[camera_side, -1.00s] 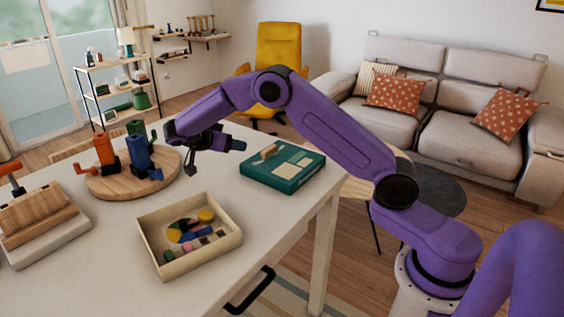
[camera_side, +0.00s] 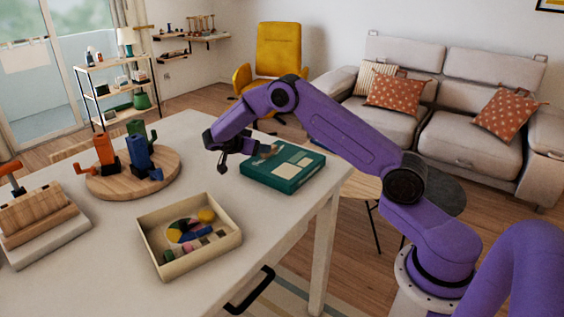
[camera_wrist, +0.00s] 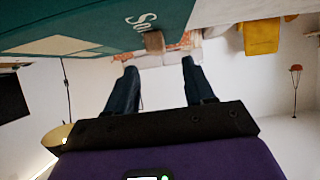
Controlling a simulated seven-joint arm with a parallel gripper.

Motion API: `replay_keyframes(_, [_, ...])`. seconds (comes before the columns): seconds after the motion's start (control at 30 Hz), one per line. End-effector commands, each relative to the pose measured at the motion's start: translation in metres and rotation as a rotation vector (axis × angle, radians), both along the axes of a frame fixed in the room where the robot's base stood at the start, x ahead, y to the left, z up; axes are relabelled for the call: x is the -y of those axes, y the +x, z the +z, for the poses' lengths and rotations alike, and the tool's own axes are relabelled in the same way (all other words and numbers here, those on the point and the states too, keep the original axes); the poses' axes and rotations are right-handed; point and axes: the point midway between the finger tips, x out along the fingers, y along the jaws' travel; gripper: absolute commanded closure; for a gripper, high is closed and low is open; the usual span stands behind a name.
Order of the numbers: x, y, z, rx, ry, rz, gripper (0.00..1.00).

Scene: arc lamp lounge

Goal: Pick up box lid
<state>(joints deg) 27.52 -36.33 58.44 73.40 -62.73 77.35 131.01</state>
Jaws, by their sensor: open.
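The teal box lid (camera_side: 284,181) lies flat at the right rear of the white table, with pale printed patches and a small brown handle (camera_side: 268,152) on top. My gripper (camera_side: 222,166) is open and empty just left of the lid, above the table, with its tips pointing down. In the wrist view the lid (camera_wrist: 110,22) fills the upper left, with white lettering and the brown handle (camera_wrist: 154,42). My two dark fingers (camera_wrist: 158,80) stand apart below the handle in that picture, touching nothing that I can see.
An open cream box (camera_side: 228,241) with several coloured pieces stands at the table's front. A round wooden board (camera_side: 110,187) with orange, blue and green tools is at the left. A wooden block on a pale slab (camera_side: 60,240) sits far left. Bare table (camera_side: 110,285) lies between.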

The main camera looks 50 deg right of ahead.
Motion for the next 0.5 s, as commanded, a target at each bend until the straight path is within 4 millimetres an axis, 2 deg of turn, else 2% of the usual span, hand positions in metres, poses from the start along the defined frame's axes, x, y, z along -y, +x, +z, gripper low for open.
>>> replay_keyframes(0.17, [0.008,-0.001,-0.006,-0.001,0.0,0.0,0.47])
replay_keyframes(0.5, [0.043,-0.003,-0.028,0.0,0.001,0.0,0.47])
